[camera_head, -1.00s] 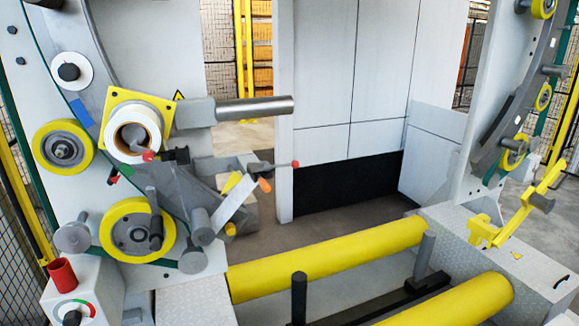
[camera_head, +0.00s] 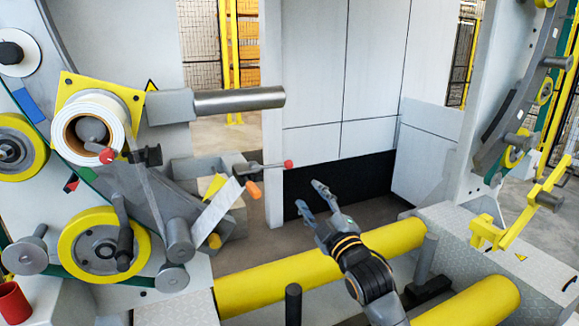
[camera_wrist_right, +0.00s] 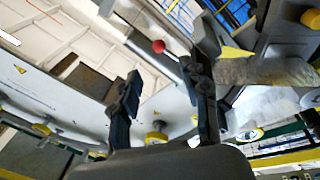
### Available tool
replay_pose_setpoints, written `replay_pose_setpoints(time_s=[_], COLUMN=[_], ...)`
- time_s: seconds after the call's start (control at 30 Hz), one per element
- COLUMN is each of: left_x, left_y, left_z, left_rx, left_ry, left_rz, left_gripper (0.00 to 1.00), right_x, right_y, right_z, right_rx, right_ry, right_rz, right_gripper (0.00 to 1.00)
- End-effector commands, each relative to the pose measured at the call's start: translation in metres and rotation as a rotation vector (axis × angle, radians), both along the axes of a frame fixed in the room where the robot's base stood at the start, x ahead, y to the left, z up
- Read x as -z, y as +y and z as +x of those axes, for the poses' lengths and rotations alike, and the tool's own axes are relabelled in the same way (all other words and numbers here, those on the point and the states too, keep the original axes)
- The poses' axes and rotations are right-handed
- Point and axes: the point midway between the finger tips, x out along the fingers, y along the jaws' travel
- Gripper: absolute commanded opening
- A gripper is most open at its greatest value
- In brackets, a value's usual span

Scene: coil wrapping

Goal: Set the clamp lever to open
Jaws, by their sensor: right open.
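A lever rod with a red ball end (camera_head: 288,163) sticks out to the right from the machine's middle fixture, roughly level. Its red ball also shows in the wrist view (camera_wrist_right: 158,46), beyond and between the fingertips. A second red knob (camera_head: 106,156) sits in front of the white film roll (camera_head: 95,112). Which of the two is the clamp lever is not marked. My right gripper (camera_head: 312,197) is open and empty, below and right of the rod's red ball, apart from it in the head view. My left gripper is not in view.
An orange-handled tool (camera_head: 253,189) lies close below the rod, beside a pale plate (camera_head: 218,203). A steel bar (camera_head: 240,99) juts out above. Yellow rollers (camera_head: 320,267) run under my right arm.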

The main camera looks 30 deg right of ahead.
Motion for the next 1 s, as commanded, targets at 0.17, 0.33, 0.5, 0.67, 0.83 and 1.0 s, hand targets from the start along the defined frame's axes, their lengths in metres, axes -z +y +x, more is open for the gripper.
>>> replay_pose_setpoints(time_s=[0.17, 0.33, 0.5, 0.67, 0.83, 1.0], left_x=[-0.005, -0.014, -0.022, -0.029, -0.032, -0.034], left_y=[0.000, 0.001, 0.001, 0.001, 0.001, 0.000], left_z=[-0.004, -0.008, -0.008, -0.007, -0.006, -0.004], left_rx=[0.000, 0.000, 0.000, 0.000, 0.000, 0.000], left_ry=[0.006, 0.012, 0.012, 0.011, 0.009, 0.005], left_rz=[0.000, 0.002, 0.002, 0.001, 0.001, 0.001], left_gripper=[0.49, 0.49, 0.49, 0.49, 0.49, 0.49], right_x=[-0.009, -0.018, -0.025, -0.029, -0.032, -0.033], right_y=[-0.001, -0.003, -0.005, -0.007, -0.008, -0.009], right_z=[0.014, 0.045, 0.079, 0.105, 0.124, 0.132], right_rx=[0.001, 0.001, 0.000, -0.001, 0.000, 0.000], right_ry=[-0.007, -0.008, -0.006, -0.005, -0.005, -0.005], right_rz=[-0.003, -0.002, -0.002, -0.003, -0.002, -0.004], right_gripper=[0.46, 0.46, 0.46, 0.46, 0.46, 0.46])
